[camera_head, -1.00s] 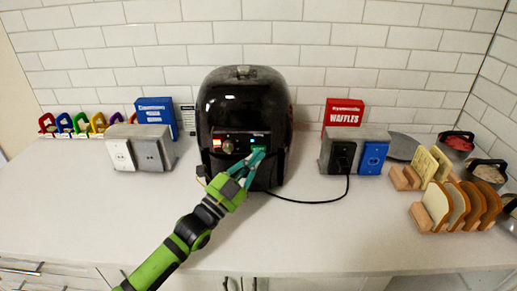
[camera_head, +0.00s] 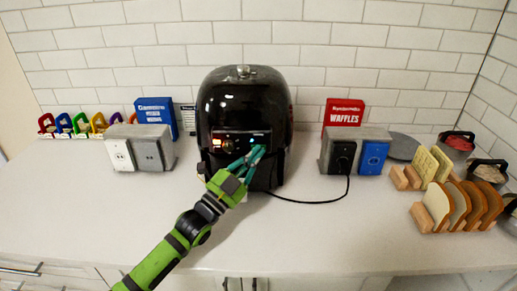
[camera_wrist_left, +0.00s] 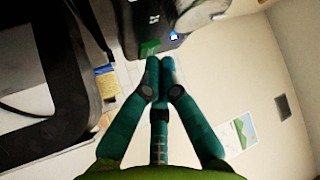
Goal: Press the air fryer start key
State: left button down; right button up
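The black air fryer (camera_head: 243,100) stands upright against the tiled wall at the middle of the counter. Its front panel (camera_head: 222,140) has a round knob and small bluish-white lights. My left gripper (camera_head: 259,150) is in front of the panel's right part, its teal fingers hiding part of it. In the left wrist view its fingertips (camera_wrist_left: 160,62) are together, with nothing seen between them. A green key (camera_wrist_left: 150,47) shows just beyond the tips in that view; I cannot tell whether they touch it. My right gripper is not in view.
A black cord (camera_head: 310,201) runs from the fryer to the right outlet box (camera_head: 345,156). Another outlet box (camera_head: 139,151) stands at left. Bread slices in a wooden rack (camera_head: 452,209) are at right. The counter's front is clear apart from my left arm.

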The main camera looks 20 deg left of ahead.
pick_arm(q)
jog(key=shift+w+a, duration=0.1)
jog(key=shift+w, duration=0.1)
dwell(0.5)
jog(key=shift+s+d+p, duration=0.25)
jog(key=shift+s+p, duration=0.1)
jog(key=shift+s, duration=0.35)
jog(key=s+p, duration=0.1)
jog(key=s, duration=0.1)
jog(key=s+d+p, duration=0.1)
jog(key=s, duration=0.1)
jog(key=shift+s+d+p, duration=0.2)
jog(key=shift+s+p, duration=0.1)
jog(key=shift+s, duration=0.1)
dwell(0.4)
